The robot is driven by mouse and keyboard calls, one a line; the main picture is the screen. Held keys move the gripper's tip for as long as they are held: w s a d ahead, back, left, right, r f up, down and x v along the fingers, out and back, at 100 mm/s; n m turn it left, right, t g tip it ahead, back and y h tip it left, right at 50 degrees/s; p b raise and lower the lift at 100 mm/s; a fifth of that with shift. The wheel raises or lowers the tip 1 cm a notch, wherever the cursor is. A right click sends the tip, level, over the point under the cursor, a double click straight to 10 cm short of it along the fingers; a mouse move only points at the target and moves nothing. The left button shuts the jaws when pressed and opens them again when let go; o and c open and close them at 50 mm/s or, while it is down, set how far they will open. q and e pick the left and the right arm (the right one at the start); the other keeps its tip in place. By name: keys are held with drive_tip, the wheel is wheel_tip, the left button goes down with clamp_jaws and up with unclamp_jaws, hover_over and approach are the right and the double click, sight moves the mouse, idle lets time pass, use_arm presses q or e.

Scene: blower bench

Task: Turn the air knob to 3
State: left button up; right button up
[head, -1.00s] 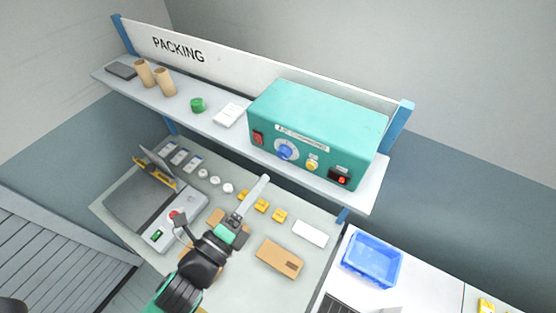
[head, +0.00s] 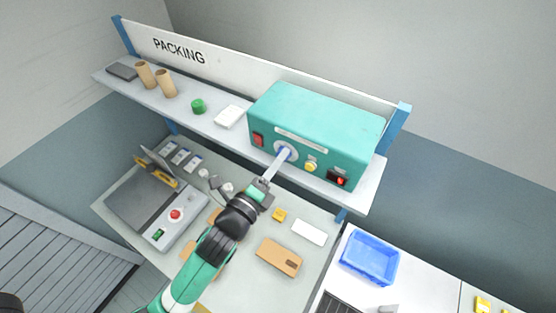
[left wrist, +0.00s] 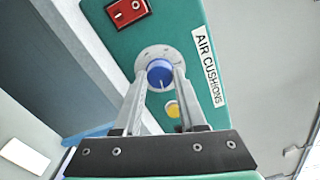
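The air knob (head: 283,152) is a blue knob on a pale round dial on the front of the teal blower box (head: 318,115). It also shows in the left wrist view (left wrist: 160,72), with a small pale mark near its lower edge. The dial's figures are too small to read. My left gripper (head: 281,156) reaches up to the knob from below. In the left wrist view its fingers (left wrist: 161,80) stand apart, one on each side of the knob. I cannot tell whether they touch it. My right gripper is not in view.
A red switch (head: 258,139) is left of the knob, and a yellow button (head: 310,166) and a dark panel with a red light (head: 339,178) are right of it. The box stands on a shelf (head: 225,136). A blue bin (head: 371,257) stands lower right.

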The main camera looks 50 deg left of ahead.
use_arm(q)
clamp_jaws()
drive_tip(key=shift+n, duration=0.4)
drive_tip(key=n+b, duration=0.2)
drive_tip(key=n, duration=1.6)
drive_tip(key=shift+n+b, duration=0.4)
drive_tip(key=o, duration=0.6)
unclamp_jaws()
